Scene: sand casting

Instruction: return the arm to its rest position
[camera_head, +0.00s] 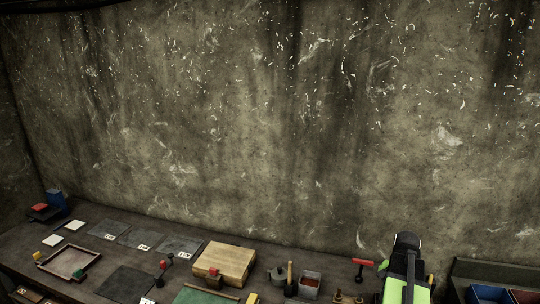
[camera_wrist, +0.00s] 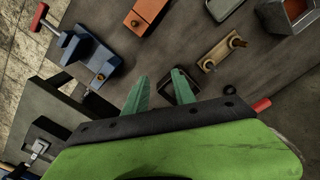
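My gripper (camera_wrist: 160,84) shows in the wrist view with its two green fingers apart and nothing between them. It is above the dark workbench, and a small dark square piece (camera_wrist: 180,88) lies below, partly hidden by the right finger. In the head view my green and black arm (camera_head: 406,270) stands upright at the lower right, over the bench's front part. Its fingers cannot be made out there.
In the wrist view a blue vise (camera_wrist: 85,52), an orange block (camera_wrist: 150,12) and a brass-coloured piece (camera_wrist: 222,50) lie near the gripper. The wall stands behind.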

